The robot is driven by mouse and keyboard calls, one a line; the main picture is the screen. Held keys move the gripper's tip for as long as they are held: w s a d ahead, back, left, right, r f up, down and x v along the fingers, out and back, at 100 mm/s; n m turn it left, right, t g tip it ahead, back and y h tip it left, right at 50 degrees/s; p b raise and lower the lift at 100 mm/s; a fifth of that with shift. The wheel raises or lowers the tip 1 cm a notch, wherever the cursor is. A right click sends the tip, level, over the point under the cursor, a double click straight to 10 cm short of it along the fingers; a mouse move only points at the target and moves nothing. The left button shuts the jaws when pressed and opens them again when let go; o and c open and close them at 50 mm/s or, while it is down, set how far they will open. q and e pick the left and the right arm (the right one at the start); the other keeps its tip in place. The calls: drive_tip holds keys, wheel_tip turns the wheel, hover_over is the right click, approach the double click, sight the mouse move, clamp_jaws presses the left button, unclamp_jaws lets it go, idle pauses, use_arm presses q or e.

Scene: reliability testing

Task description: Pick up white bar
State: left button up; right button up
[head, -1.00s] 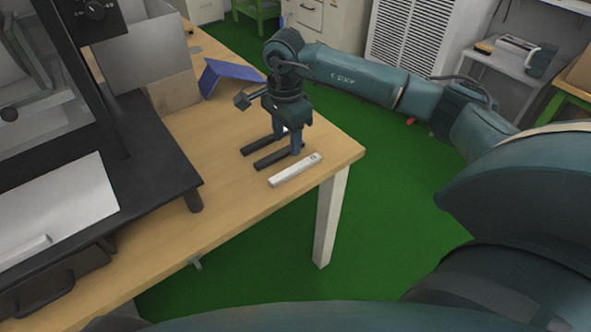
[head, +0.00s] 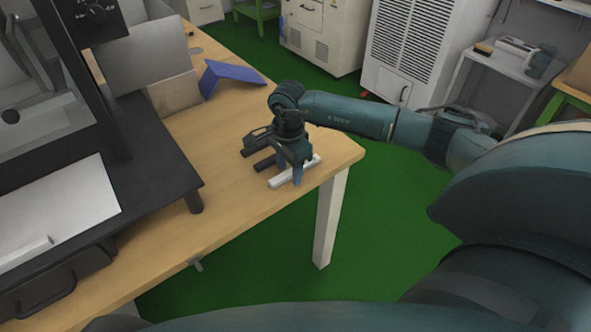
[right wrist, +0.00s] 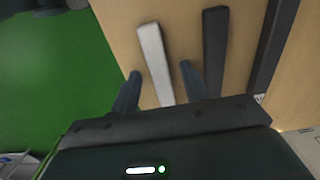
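The white bar (head: 281,179) lies flat on the wooden table near its right corner, partly hidden by my right gripper (head: 297,178) in the head view. In the right wrist view the white bar (right wrist: 155,60) runs into the space between the two fingers of my right gripper (right wrist: 160,84). The fingers are open, with a gap on each side of the bar. Two black bars (head: 264,163) lie beside it; one black bar (right wrist: 215,50) is close to the finger on the right in the wrist view. My left gripper is not in view.
The wooden table (head: 235,205) has free room in front of the bars. A blue folded piece (head: 228,78) stands behind them. A black machine base (head: 150,165) fills the table's left side. The table edge and green floor (head: 385,230) are close on the right.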

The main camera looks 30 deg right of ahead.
clamp_jaws()
drive_tip(key=shift+r, duration=0.1)
idle(0.3)
